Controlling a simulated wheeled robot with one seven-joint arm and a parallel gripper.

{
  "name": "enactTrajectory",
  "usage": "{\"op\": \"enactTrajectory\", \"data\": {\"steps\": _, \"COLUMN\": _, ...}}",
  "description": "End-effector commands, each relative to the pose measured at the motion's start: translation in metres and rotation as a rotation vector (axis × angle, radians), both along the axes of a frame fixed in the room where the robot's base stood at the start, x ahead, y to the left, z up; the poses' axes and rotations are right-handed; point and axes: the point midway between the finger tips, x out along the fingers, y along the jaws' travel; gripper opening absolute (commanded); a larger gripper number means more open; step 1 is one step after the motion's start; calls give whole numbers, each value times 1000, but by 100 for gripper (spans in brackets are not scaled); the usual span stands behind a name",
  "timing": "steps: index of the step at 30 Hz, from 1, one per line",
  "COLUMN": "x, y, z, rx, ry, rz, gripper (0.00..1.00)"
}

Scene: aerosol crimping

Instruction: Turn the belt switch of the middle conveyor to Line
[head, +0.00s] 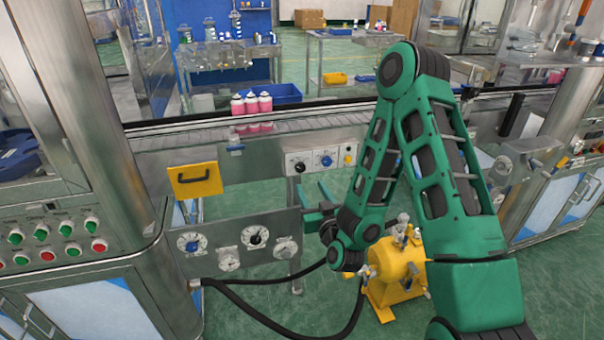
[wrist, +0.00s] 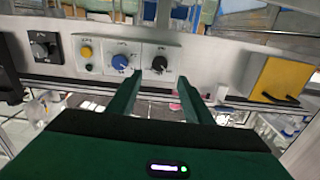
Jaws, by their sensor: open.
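A control box on the middle conveyor's front rail carries a black knob (head: 300,166), a blue knob (head: 326,160) and a yellow button (head: 349,159). The labels are too small to read, so I cannot tell which knob is the belt switch. In the wrist view the order is reversed: yellow button (wrist: 86,52), blue knob (wrist: 120,62), black knob (wrist: 159,64). My gripper (head: 311,188) is open and empty, just below the box in the head view. In the wrist view its fingertips (wrist: 160,80) appear either side of the black knob, with no visible contact.
A yellow flap (head: 194,180) hangs left of the box. Below is a panel with several dials (head: 255,237). Pink bottles (head: 252,112) stand on the conveyor (head: 190,137). A yellow machine (head: 396,268) with black hoses stands on the floor below my arm.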

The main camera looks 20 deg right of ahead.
Motion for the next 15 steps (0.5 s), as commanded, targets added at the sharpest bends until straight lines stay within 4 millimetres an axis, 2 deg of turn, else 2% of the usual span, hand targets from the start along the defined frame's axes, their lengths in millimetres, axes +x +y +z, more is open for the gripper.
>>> {"op": "enactTrajectory", "data": {"steps": 5, "x": 18, "y": -1, "z": 1, "rx": 3, "ry": -7, "rz": -4, "gripper": 46}}
{"op": "enactTrajectory", "data": {"steps": 15, "x": 77, "y": -1, "z": 1, "rx": 3, "ry": -6, "rz": -3, "gripper": 46}}
